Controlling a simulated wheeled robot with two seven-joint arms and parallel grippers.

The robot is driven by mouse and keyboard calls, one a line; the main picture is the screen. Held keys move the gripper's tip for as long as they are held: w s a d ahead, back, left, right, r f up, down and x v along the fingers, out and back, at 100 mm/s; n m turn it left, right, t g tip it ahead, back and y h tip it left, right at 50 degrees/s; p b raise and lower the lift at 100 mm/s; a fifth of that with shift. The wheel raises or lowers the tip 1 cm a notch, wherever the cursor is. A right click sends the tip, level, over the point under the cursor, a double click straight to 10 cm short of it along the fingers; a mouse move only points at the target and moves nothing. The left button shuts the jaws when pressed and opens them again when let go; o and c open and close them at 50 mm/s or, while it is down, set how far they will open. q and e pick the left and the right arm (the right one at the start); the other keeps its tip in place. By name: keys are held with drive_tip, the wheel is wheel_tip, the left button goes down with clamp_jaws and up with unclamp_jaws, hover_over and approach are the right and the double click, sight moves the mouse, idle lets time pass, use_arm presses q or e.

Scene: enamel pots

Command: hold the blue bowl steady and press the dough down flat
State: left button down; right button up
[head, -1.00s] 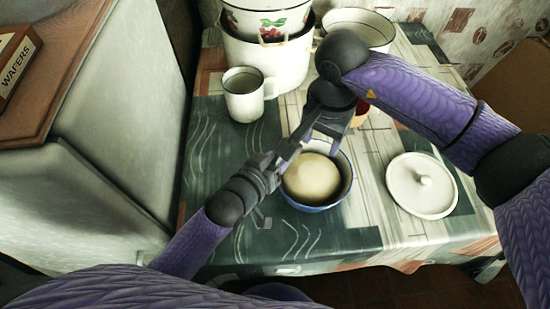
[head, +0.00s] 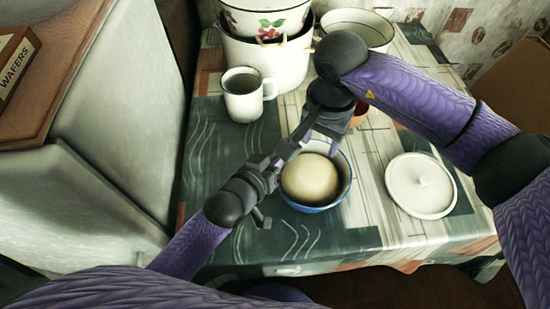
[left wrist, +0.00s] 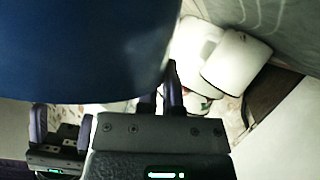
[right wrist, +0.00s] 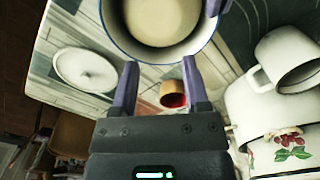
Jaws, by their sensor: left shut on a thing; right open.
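The blue bowl (head: 325,207) stands on the table with a pale, rounded lump of dough (head: 310,180) in it. The dough also shows in the right wrist view (right wrist: 163,20), inside the bowl's dark-rimmed white interior. My left gripper (head: 284,160) is shut on the bowl's rim at its left side. In the left wrist view the blue bowl wall (left wrist: 85,45) fills the upper left, next to my left gripper's fingers (left wrist: 163,95). My right gripper (head: 322,138) is open and empty near the bowl's far rim. Its spread fingers show in the right wrist view (right wrist: 160,85).
A white mug (head: 243,100) stands behind the bowl to the left. A white enamel pot (head: 265,62), a cherry-patterned pot (head: 250,22) and a white basin (head: 365,25) are at the back. A white lid (head: 421,190) lies to the right. A small reddish cup (right wrist: 173,95) stands near the bowl.

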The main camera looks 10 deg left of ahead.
sight(312, 173)
idle(0.8)
drive_tip(key=shift+f+n, duration=0.15)
drive_tip(key=shift+n, duration=0.55)
drive_tip(key=c, duration=0.5)
drive_tip(key=shift+f, duration=0.25)
drive_tip(key=shift+c, duration=1.1)
drive_tip(key=shift+f, duration=3.05)
clamp_jaws()
